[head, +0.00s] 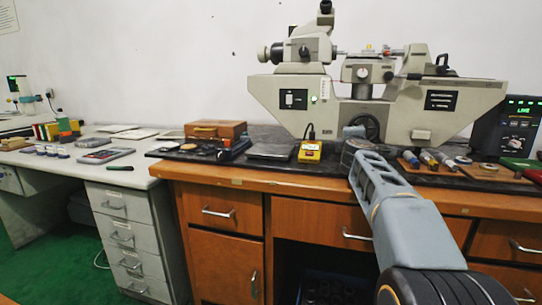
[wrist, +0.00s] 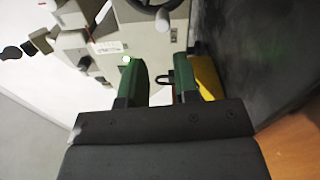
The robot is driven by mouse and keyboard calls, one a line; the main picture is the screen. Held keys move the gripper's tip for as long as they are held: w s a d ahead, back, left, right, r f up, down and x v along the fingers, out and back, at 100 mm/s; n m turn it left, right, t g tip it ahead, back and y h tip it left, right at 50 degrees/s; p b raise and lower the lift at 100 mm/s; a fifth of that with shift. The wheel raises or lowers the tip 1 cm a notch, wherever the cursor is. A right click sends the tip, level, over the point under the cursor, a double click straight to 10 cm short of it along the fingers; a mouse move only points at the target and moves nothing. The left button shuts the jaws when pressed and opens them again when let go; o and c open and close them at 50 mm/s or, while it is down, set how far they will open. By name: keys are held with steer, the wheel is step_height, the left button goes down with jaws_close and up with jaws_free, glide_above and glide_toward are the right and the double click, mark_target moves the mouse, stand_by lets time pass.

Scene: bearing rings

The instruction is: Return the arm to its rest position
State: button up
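My arm (head: 405,215) reaches from the lower right of the head view up to the bench, with its far end in front of the large grey measuring machine (head: 385,100). My gripper is hidden behind the arm in the head view. In the wrist view, my gripper (wrist: 157,66) shows two green fingers standing apart with nothing held between them. The grey machine fills the wrist view beyond the left finger. A yellow box (wrist: 207,78) shows partly behind the right finger, and a dark loop shows in the gap. It also appears in the head view (head: 310,152).
The dark bench top (head: 270,133) holds a wooden case (head: 215,129), a flat grey plate (head: 270,151) and small cylinders on a wooden board (head: 391,163). A dark display unit (head: 508,125) stands at right. A lower white desk (head: 60,165) stands left. Open air lies above the bench's left part.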

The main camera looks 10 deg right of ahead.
steer(key=s+a+r+n+g+y+p, duration=0.1)
steer(key=s+a+r+n+y+p, duration=0.35)
steer(key=a+n+p, duration=0.8)
steer(key=s+a+r+n+g+y+p, duration=0.1)
steer(key=s+a+r+n+y+p, duration=0.55)
steer(key=n, duration=1.15)
steer(key=s+f+n+g+h+p, duration=0.3)
steer(key=s+n+g+p, duration=0.7)
steer(key=s+n+p, duration=0.9)
steer(key=a+n+p, duration=0.1)
steer(key=n, duration=0.7)
steer(key=shift+s+g, duration=0.2)
steer(key=shift+g, duration=0.1)
